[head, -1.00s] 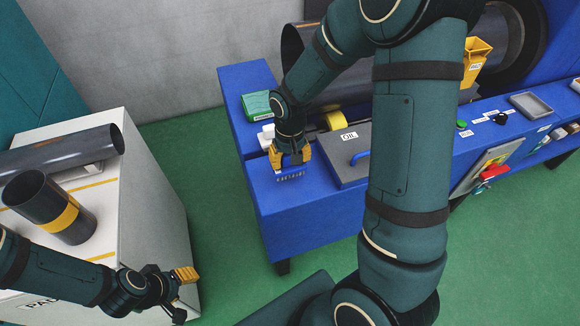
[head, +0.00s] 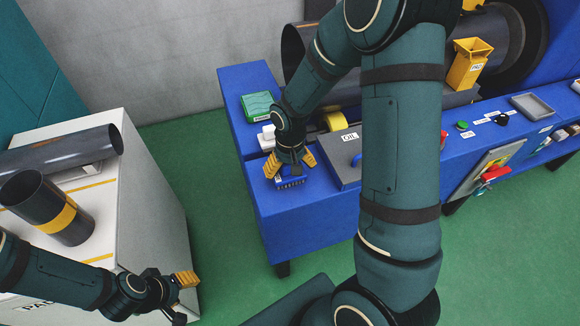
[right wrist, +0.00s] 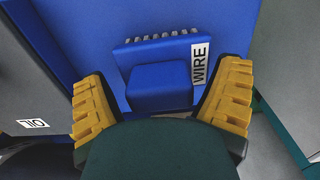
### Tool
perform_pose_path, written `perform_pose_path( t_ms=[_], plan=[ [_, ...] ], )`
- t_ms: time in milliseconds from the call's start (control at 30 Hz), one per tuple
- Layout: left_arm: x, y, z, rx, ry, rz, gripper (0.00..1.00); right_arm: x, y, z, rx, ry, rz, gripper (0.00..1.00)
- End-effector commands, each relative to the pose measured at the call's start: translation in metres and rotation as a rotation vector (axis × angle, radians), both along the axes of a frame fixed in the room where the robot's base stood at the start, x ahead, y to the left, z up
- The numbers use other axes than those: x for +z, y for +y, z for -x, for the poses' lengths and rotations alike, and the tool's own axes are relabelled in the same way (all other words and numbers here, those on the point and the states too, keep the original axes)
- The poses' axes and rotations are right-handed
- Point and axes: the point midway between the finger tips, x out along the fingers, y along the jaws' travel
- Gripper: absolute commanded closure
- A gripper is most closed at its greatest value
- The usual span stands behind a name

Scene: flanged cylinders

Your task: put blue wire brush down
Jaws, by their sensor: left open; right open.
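The blue wire brush (head: 290,183) rests on the blue bench top, near its left front edge. In the right wrist view the brush (right wrist: 160,87) shows its block, a row of bristles and a label reading WIRE. My right gripper (head: 290,168) is open, with its yellow fingers apart on either side of the brush. In the right wrist view the fingers of the right gripper (right wrist: 165,105) stand clear of the brush. My left gripper (head: 187,283) hangs in front of the white cabinet, away from the brush, open and empty.
The grey OIL box (head: 343,160) stands just right of the brush. A green box (head: 258,105) and a white item lie behind it on the blue bench (head: 300,225). The white cabinet (head: 155,200) at left carries dark pipes (head: 50,208).

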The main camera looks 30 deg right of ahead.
Motion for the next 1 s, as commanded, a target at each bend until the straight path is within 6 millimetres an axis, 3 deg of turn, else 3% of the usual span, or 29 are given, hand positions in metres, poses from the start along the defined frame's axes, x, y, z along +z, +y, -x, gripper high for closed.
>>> perform_pose_path(
  t_ms=[233,700,1000],
  plan=[
    [0.006,0.0,-0.002,0.003,-0.004,0.0,0.51,0.015,0.0,-0.001,0.0,-0.004,0.0,0.11],
    [0.023,0.001,-0.008,0.013,-0.017,-0.004,0.51,0.105,0.0,-0.001,0.0,-0.003,0.0,0.11],
    [0.025,0.002,-0.009,0.015,-0.02,-0.004,0.51,0.124,0.0,0.0,0.001,-0.001,0.0,0.11]
  ],
)
